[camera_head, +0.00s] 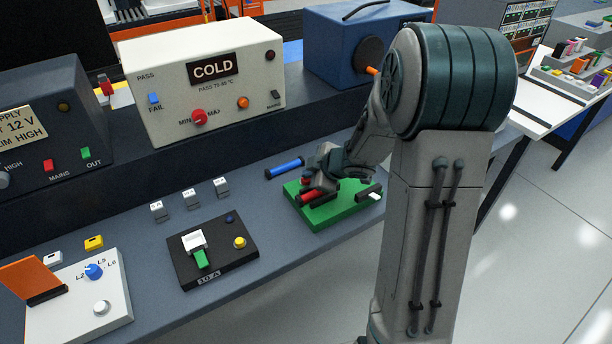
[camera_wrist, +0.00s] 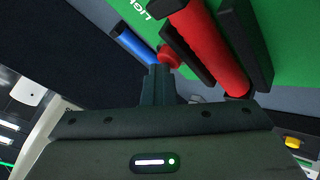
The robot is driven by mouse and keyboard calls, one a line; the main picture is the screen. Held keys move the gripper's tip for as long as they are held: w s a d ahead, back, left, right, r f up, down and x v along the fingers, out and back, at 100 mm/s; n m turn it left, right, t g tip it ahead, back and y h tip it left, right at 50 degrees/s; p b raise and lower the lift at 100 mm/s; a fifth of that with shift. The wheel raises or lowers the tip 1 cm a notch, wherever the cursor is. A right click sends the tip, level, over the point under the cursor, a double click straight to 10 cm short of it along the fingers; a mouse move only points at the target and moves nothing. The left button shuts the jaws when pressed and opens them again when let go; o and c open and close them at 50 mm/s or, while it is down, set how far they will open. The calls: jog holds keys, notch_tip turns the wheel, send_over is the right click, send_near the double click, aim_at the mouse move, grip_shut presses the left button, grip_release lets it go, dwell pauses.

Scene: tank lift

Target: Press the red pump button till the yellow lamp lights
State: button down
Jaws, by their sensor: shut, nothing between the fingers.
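A green board (camera_head: 340,212) lies on the bench with a red cylinder (camera_head: 312,196) on it. The wrist view shows the red cylinder (camera_wrist: 210,45) between dark side pieces. A small round red button (camera_wrist: 168,57) is right at the tips of my gripper (camera_wrist: 160,72). I cannot tell whether they touch or whether the button is down. My gripper (camera_head: 310,183) is shut and empty, low over the board's left part. I cannot make out a lit yellow lamp on the board; my arm and hand hide part of it.
A blue cylinder (camera_head: 284,167) lies just left of the board; a black unit marked 10 A (camera_head: 211,275) with a yellow knob (camera_head: 239,242) is nearer. A cream COLD box (camera_head: 170,100) and a blue box (camera_head: 335,50) stand behind. Bare bench lies between unit and board.

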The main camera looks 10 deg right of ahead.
jog(key=shift+r+p, duration=3.05)
jog(key=shift+p, duration=0.25)
jog(key=shift+f, duration=0.1)
